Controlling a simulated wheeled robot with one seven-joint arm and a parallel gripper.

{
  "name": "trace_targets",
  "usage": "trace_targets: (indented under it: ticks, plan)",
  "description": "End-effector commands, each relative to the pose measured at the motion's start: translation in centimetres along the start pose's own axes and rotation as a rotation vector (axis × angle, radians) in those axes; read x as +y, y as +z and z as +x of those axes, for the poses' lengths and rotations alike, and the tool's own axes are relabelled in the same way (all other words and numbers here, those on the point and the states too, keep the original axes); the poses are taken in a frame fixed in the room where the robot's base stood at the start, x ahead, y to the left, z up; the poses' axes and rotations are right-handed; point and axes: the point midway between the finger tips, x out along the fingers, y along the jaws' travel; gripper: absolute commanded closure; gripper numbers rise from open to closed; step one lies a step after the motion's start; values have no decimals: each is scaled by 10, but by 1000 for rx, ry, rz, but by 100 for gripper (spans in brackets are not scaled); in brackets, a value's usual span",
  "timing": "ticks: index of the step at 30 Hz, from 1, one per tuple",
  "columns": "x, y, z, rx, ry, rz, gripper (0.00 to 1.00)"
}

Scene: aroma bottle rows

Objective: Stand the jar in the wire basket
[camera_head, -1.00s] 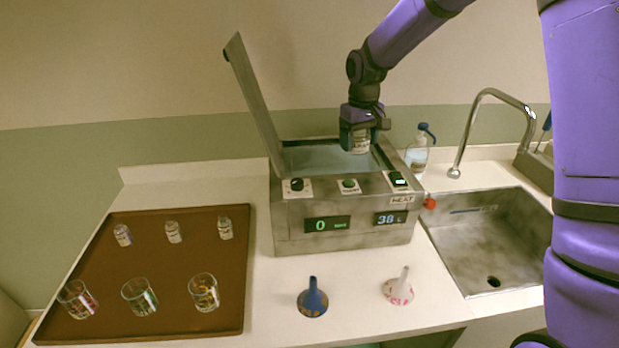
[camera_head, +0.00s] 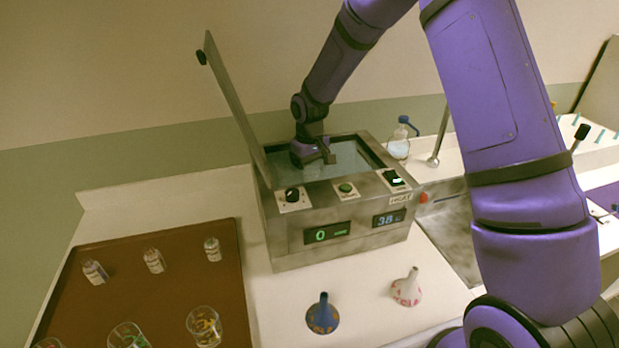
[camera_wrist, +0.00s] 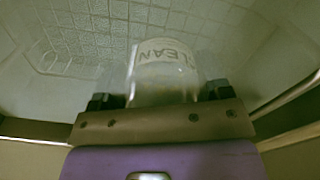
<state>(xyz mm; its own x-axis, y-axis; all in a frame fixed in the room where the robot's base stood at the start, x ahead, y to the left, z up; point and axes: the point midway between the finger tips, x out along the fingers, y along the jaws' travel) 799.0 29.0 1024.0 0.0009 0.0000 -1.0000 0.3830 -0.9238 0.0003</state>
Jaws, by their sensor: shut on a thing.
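My gripper (camera_head: 322,156) is down in the opening of the steel water bath (camera_head: 290,243), toward its left side. In the wrist view my gripper (camera_wrist: 160,97) is shut on a clear glass jar (camera_wrist: 163,80) with a white label reading "CLEAN". The jar is between the two dark fingers. Beyond it, a pale grid, apparently the wire basket (camera_wrist: 112,28), shows on the bath floor. I cannot tell whether the jar touches the basket. The jar is hidden in the head view.
The bath's raised lid (camera_head: 236,108) stands close left of my gripper. A brown tray (camera_head: 190,240) with small vials and glass beakers is at left. A bottle (camera_head: 399,140) and sink are right.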

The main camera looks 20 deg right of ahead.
Motion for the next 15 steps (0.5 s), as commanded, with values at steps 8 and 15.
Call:
trace_targets:
  ticks: [8, 15]
  plan:
    - [0, 0, 32, -1, 0, 0, 54]
    - [0, 0, 32, 0, 0, 0, 54]
